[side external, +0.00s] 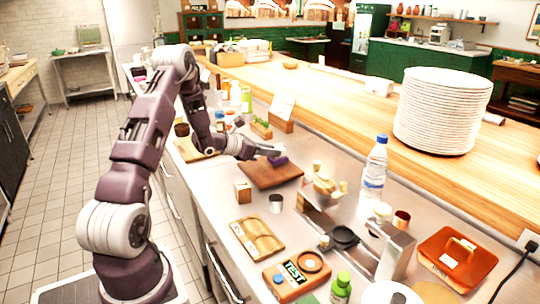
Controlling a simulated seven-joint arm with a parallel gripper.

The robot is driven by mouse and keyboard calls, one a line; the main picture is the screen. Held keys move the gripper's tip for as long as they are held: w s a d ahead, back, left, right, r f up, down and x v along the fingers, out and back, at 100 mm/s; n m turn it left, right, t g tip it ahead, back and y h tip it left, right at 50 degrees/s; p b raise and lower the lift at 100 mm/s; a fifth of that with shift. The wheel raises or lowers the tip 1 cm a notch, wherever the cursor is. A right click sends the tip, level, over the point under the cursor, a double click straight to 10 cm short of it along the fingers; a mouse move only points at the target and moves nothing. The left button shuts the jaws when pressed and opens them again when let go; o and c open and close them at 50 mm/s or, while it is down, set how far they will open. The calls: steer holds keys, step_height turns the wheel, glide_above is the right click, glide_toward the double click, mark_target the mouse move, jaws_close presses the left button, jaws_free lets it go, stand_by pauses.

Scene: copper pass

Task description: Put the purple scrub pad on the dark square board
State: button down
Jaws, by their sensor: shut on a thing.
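The purple scrub pad (279,161) is a small purple block with a paler top, at the end of my gripper (277,154). My gripper is shut on it. The dark square board (272,177) is a brown slab on the steel counter, directly below the pad in the picture. The pad is at the board's far part; whether it touches the board or hangs just above it, I cannot tell. My gripper reaches in from the left, low over the counter, and its fingertips are small and partly blurred.
A wooden block (243,190) and a metal cup (276,204) stand in front of the board. A utensil holder (323,184) and water bottle (374,168) stand to its right. Behind are a planter (261,130) and a card holder (281,124). A lighter board (190,150) lies left.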

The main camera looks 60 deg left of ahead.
steer(key=shift+f, duration=0.55)
steer(key=shift+f, duration=0.1)
steer(key=c, duration=1.2)
jaws_free()
